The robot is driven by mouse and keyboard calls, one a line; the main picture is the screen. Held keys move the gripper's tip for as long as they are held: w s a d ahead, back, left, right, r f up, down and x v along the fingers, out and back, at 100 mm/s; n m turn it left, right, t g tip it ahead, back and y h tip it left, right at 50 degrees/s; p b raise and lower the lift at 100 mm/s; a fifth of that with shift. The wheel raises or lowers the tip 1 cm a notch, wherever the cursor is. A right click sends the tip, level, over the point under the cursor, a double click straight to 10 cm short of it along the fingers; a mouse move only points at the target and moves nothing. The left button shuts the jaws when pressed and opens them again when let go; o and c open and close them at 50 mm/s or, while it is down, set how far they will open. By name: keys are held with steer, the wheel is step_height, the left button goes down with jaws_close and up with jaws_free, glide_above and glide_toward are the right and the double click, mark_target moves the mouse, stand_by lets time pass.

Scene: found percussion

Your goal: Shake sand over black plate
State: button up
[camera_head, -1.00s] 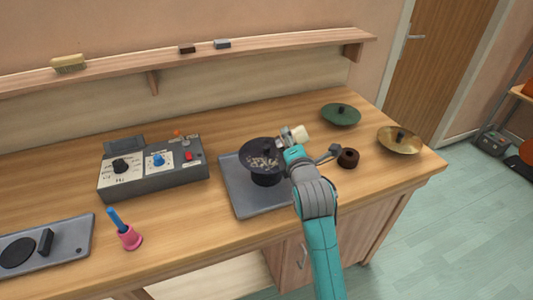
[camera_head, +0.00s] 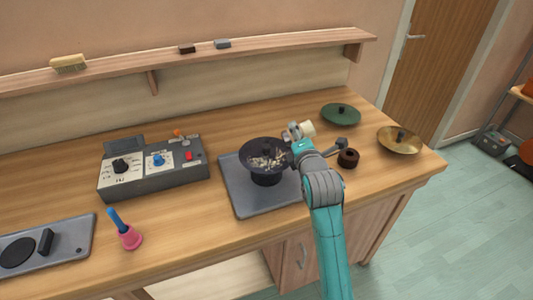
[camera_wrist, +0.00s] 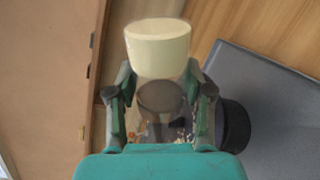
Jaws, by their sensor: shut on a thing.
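The black plate (camera_head: 249,148) sits on a dark stand over a grey base (camera_head: 238,187) in the middle of the bench. Pale, grainy bits lie on its face. My gripper (camera_head: 294,133) is at the plate's right edge, shut on a shaker with a cream end (camera_head: 307,129). In the wrist view, the shaker's cream end (camera_wrist: 158,45) points up the picture, and its see-through, brownish body is between the fingers (camera_wrist: 162,105). A dark round edge beside the right finger looks like part of the plate or its stand (camera_wrist: 238,126). Whether grains are falling cannot be told.
A grey control box (camera_head: 155,170) stands left of the plate. A blue-handled pink bell (camera_head: 129,237) is nearer the front. A brown ring-like piece (camera_head: 348,158), a green cymbal (camera_head: 341,115) and a brass cymbal (camera_head: 400,141) lie to the right. A shelf runs behind.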

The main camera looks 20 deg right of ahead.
steer(key=m, duration=0.2)
steer(key=r+m, duration=0.1)
steer(key=m+y, duration=0.1)
steer(key=m, duration=0.1)
steer(key=shift+r+m, duration=0.3)
steer(key=shift+r, duration=0.1)
steer(key=m, duration=0.2)
steer(key=r+m+y, duration=0.1)
steer(key=m, duration=0.1)
steer(key=shift+r+t, duration=0.1)
steer(key=shift+t, duration=0.2)
